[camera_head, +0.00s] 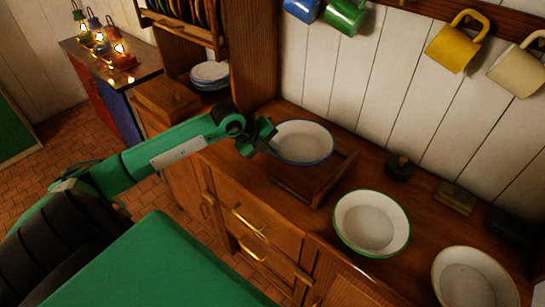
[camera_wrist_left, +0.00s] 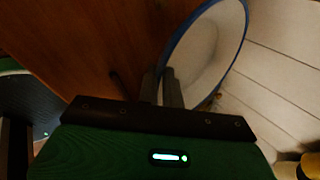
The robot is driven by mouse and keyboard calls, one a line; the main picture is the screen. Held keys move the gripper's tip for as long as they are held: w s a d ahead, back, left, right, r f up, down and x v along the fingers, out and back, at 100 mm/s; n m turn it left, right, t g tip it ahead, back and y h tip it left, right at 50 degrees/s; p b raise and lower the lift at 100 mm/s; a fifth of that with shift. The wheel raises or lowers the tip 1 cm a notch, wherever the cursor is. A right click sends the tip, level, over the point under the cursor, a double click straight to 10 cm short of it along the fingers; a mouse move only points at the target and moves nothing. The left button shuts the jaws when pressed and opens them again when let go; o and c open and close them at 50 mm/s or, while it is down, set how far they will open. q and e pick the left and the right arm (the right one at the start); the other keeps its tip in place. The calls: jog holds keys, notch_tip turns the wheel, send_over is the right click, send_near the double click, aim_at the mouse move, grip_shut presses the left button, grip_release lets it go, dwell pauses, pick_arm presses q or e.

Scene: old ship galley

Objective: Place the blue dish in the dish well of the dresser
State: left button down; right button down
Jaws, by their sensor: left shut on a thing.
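The blue dish, white inside with a blue rim (camera_head: 302,141), is over the dresser top. My left gripper (camera_head: 268,144) is shut on its left rim. In the left wrist view the fingers (camera_wrist_left: 165,88) pinch the edge of the dish (camera_wrist_left: 212,50), which looks tilted there. A low wooden-walled frame (camera_head: 312,190) on the dresser top, which looks like the dish well, lies just below and in front of the dish. The dish hides its back part. I cannot tell whether the dish touches it. My right gripper is not in view.
A green-rimmed dish (camera_head: 371,226) and a cream-rimmed dish (camera_head: 467,284) stand to the right on the dresser. A dark round object (camera_head: 400,166) and a small box (camera_head: 455,198) are near the wall. Mugs, including a yellow one (camera_head: 452,48), hang above. Stacked plates (camera_head: 210,72) sit left.

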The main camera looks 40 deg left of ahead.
pick_arm(q)
jog(key=shift+f+p, duration=0.45)
jog(key=shift+f, duration=1.95)
jog(key=c, duration=1.6)
grip_release()
jog(key=shift+o, duration=0.2)
jog(key=shift+s+a+r, duration=0.1)
jog(key=shift+s+r, duration=0.1)
jog(key=shift+r, duration=0.1)
jog(key=b+v, duration=0.2)
jog(key=v, duration=0.9)
jog(key=shift+r, duration=0.1)
